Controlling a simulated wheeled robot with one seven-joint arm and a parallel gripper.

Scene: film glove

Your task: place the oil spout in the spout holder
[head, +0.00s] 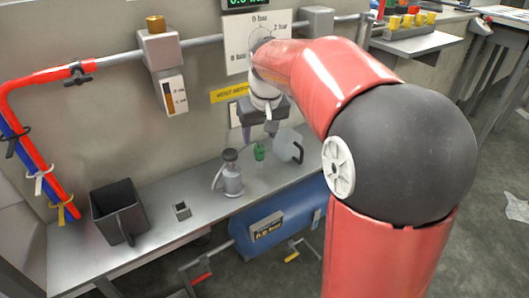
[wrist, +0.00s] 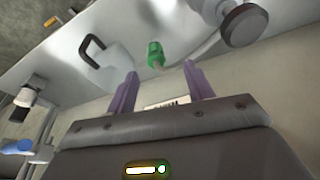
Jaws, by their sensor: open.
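A small green piece with a narrow lower tip, which looks like the oil spout (head: 259,151), is upright at the metal bench. It also shows in the wrist view (wrist: 155,54), ahead of and between the purple fingers. My gripper (head: 259,137) is open and empty just above it; the wrist view shows the two fingers apart (wrist: 160,68). I cannot tell whether either finger touches it. A small grey block with a square opening, probably the spout holder (head: 181,211), sits on the bench to the left and looks empty.
A grey pump-like can (head: 232,180) stands left of the green piece, between it and the block. A white jug (head: 288,149) stands close on its right. A dark open bin (head: 117,208) is at the bench's left. A blue tank (head: 275,228) is below the bench.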

